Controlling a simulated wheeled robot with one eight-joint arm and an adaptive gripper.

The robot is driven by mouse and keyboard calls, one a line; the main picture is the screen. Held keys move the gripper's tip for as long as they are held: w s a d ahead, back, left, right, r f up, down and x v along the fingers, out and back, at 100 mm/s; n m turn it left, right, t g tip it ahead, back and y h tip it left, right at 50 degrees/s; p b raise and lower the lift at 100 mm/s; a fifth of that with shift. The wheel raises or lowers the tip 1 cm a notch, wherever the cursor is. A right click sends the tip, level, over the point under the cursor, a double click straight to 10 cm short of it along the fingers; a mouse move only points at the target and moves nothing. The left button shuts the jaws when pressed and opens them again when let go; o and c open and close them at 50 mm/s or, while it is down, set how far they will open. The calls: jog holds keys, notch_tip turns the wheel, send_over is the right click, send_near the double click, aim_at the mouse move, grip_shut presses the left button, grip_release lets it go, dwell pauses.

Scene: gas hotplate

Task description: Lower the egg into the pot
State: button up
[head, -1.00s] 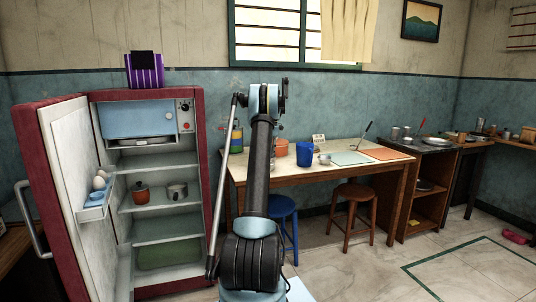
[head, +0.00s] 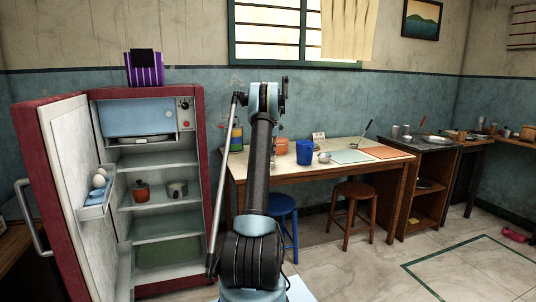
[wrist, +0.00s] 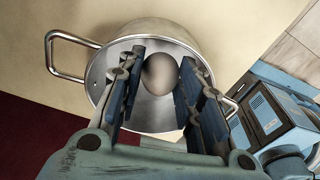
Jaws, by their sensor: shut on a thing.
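In the wrist view a brownish-grey egg (wrist: 160,73) sits between the two dark finger pads of my gripper (wrist: 160,88), which is shut on it. Behind the egg is a shiny steel pot (wrist: 172,32) with two side handles, standing on a cream surface. The egg shows against the inside of the pot, within the rim outline. I cannot tell whether it is above the rim or below it, or how far it is from the bottom. In the head view the egg and the gripper are hidden behind my arm.
The table (head: 340,170) holds a blue container (head: 305,152), a small grey cup (head: 324,158) and coloured mats. The open fridge (head: 160,215) at left has eggs (head: 99,181) in its door and small pots on a shelf. Two stools (head: 355,192) stand at the table.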

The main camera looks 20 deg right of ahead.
jog(key=o, duration=0.8)
jog(key=shift+c, duration=0.2)
